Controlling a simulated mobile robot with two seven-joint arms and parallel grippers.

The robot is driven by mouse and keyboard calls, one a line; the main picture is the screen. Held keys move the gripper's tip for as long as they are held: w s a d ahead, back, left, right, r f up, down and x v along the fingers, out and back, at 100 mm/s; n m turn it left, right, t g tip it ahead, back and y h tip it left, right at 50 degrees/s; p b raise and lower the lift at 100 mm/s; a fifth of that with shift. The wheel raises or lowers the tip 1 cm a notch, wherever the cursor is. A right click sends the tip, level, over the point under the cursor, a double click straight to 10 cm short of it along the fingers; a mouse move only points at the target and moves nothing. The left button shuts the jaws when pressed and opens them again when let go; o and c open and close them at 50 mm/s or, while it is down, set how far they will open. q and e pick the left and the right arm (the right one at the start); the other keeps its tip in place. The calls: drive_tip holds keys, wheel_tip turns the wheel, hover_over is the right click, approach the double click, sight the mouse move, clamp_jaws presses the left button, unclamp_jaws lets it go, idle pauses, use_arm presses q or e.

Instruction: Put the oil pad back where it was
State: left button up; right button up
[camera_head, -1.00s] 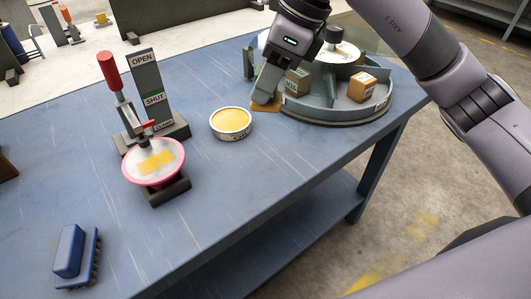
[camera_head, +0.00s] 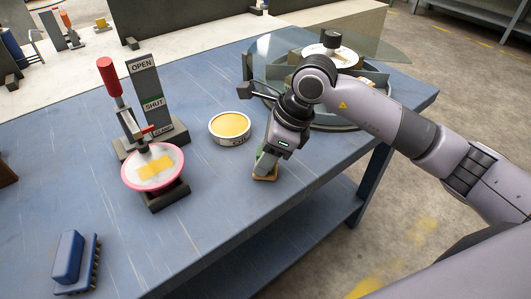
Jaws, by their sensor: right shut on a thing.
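My right gripper (camera_head: 266,167) points down over the blue table, to the right of and nearer than the round tin. It is shut on a small tan-amber pad (camera_head: 264,178), probably the oil pad. Only the pad's lower edge shows below the fingers; I cannot tell whether it touches the table. The white round tin (camera_head: 230,127), with a yellow top and a label too small to read, stands apart to the left. My left gripper is not in view.
A round divided tray (camera_head: 330,124) is partly hidden behind my right arm. A red-handled clamp (camera_head: 107,78) stands at left with OPEN and SHUT marks, over a pink-rimmed disc (camera_head: 152,168). A blue brush (camera_head: 72,258) lies front left. The middle front table is clear.

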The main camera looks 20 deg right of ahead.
drive_tip(key=shift+f, duration=0.15)
drive_tip(key=o, duration=1)
drive_tip(key=shift+r, duration=0.25)
drive_tip(key=v, duration=1.2)
